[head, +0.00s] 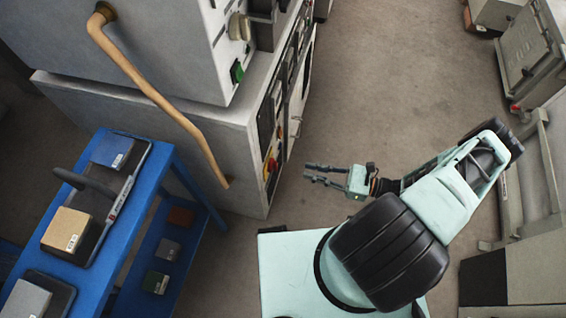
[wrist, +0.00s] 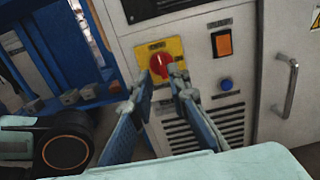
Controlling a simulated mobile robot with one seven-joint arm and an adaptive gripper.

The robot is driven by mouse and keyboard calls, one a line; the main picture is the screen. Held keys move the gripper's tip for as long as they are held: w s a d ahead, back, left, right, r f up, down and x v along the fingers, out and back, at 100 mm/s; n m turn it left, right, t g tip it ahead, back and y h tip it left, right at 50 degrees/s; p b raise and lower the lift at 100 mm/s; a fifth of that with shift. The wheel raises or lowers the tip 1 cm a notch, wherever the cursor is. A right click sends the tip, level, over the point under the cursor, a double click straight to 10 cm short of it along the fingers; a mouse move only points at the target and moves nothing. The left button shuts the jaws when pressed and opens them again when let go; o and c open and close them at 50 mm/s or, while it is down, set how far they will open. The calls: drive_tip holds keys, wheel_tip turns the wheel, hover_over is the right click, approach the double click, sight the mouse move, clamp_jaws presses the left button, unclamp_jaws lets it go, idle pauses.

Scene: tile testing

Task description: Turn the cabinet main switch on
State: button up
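The cabinet main switch appears to be the red rotary knob (wrist: 159,64) on a yellow plate (wrist: 174,46) on the cabinet's grey front panel. The knob's exact setting is hard to read. In the head view the yellow plate with its knob (head: 270,166) shows small and at a slant, low on the cabinet front. My gripper (head: 308,173) is open and empty, right of the cabinet front, its fingers pointing left toward it. In the wrist view my gripper's fingertips (wrist: 160,76) appear just below the knob, with a gap between them. No contact is visible.
An orange rocker switch (wrist: 223,43) and a blue button (wrist: 226,84) sit right of the knob, above vent slots. A door handle (wrist: 286,88) stands farther right. A blue cart (head: 165,160) with boxes is left of the cabinet. Open floor (head: 385,80) lies behind my arm.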

sight(273, 166)
drive_tip(key=x, duration=0.9)
drive_tip(key=shift+a, duration=0.4)
clamp_jaws()
